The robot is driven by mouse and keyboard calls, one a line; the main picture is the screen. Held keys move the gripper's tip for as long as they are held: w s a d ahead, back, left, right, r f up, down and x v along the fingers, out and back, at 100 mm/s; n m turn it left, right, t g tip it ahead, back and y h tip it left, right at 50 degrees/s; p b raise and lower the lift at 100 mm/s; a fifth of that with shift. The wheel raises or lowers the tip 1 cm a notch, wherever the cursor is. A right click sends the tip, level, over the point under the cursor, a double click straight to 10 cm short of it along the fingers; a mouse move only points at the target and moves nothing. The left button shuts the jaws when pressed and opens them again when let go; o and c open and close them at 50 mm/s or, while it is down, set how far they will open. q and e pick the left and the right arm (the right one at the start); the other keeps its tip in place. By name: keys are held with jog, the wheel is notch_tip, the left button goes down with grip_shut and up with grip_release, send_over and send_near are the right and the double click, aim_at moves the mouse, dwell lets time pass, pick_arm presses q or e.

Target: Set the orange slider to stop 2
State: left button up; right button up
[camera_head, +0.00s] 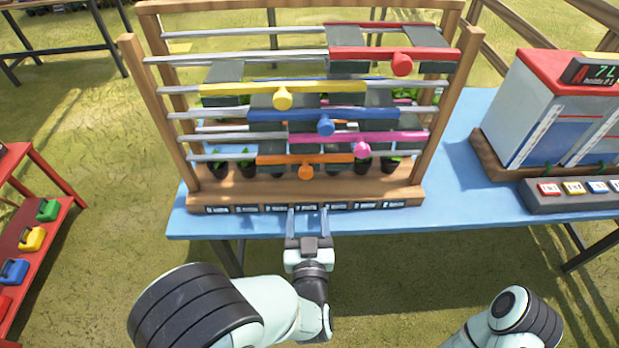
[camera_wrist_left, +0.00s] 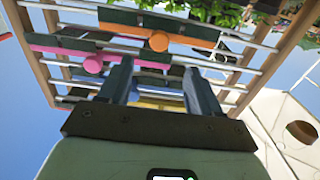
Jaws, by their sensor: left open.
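The orange slider is the lowest bar on the wooden rack (camera_head: 418,150), with an orange bar and a round orange knob (camera_head: 305,172). It sits near the middle of its rails. The knob also shows in the left wrist view (camera_wrist_left: 159,41), beyond the fingertips. A row of small stop labels (camera_head: 308,207) runs along the rack's front base; their text is too small to read. My left gripper (camera_head: 307,213) is open and empty in front of the base, below the knob and apart from it. My right arm shows at the lower right, but its gripper is out of view.
Above it are pink (camera_head: 362,149), blue (camera_head: 326,125), yellow (camera_head: 283,98) and red (camera_head: 402,64) sliders. Small potted plants (camera_head: 219,169) stand behind the rails. The rack stands on a blue table (camera_head: 460,190). A box with a display (camera_head: 545,105) and a button panel (camera_head: 570,192) are at right.

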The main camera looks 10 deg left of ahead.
aim_at(306, 176)
pick_arm(q)
jog(key=x, duration=1.3)
jog(key=shift+w+r, duration=0.15)
jog(key=shift+r, duration=0.05)
grip_shut()
jog(key=shift+a, duration=0.15)
